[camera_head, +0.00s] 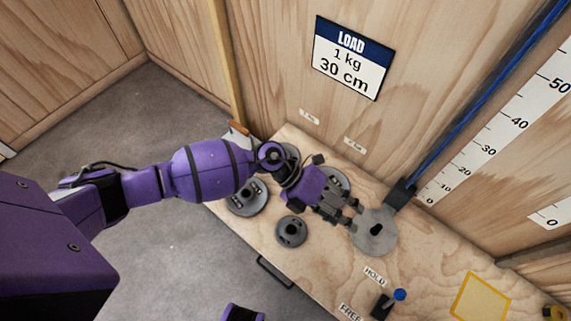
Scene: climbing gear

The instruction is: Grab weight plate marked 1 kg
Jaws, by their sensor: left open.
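Several dark grey round weight plates are on the wooden bench (330,275). A larger plate (246,202) lies at the left, and a small plate (291,231) lies near the front edge. Another plate (338,178) is partly hidden behind my left gripper, and one more is mostly hidden behind the wrist. I cannot read a 1 kg mark on any of them. My left gripper (352,212) is open and empty, right of the small plate, its fingers pointing toward a lighter grey disc (374,238) with a dark slot. My right gripper is not in view.
A sign (352,58) reads LOAD 1 kg 30 cm. Small labels (309,116) are on the back wall. A blue rope (470,105) and a ruler scale (500,130) rise at the right. A blue-knobbed lever (385,304) and a yellow square (480,298) are front right.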

